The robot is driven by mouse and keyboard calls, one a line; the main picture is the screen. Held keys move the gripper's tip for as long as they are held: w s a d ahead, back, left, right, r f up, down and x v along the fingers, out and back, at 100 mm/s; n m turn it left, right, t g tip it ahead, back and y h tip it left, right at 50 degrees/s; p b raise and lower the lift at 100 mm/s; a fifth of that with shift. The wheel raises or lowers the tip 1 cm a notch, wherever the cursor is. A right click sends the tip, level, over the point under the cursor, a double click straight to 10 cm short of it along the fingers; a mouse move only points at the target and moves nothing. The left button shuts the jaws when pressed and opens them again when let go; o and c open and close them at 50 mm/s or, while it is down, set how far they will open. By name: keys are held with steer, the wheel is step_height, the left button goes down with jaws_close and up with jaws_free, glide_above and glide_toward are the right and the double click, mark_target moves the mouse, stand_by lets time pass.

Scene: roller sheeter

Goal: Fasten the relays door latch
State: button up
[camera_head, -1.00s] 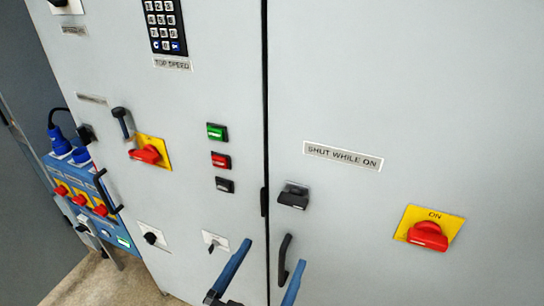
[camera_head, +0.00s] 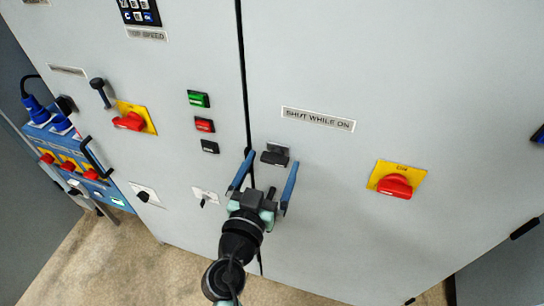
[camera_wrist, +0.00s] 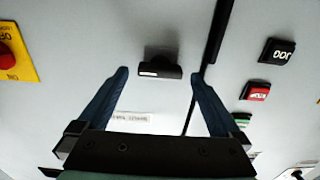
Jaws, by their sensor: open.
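A black door latch (camera_head: 275,155) sits on the grey right-hand door (camera_head: 330,220), just right of the dark vertical seam. It shows as a dark bar lying across in the wrist view (camera_wrist: 158,71). My gripper (camera_head: 272,159) is open, with one blue finger on each side of the latch in the picture. In the wrist view the latch lies between the fingertips (camera_wrist: 160,75), with a gap on both sides. I cannot tell how far the fingertips are from the door. No label reading "relays" is legible.
A red rotary switch (camera_head: 395,186) on a yellow plate is to the right. Green, red and black buttons (camera_head: 204,125) are left of the seam. A "SHUT WHILE ON" label (camera_head: 318,119) is above the latch.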

steer(key=shift+w+d, duration=0.15)
steer(key=shift+w, duration=0.35)
steer(key=c, duration=1.4)
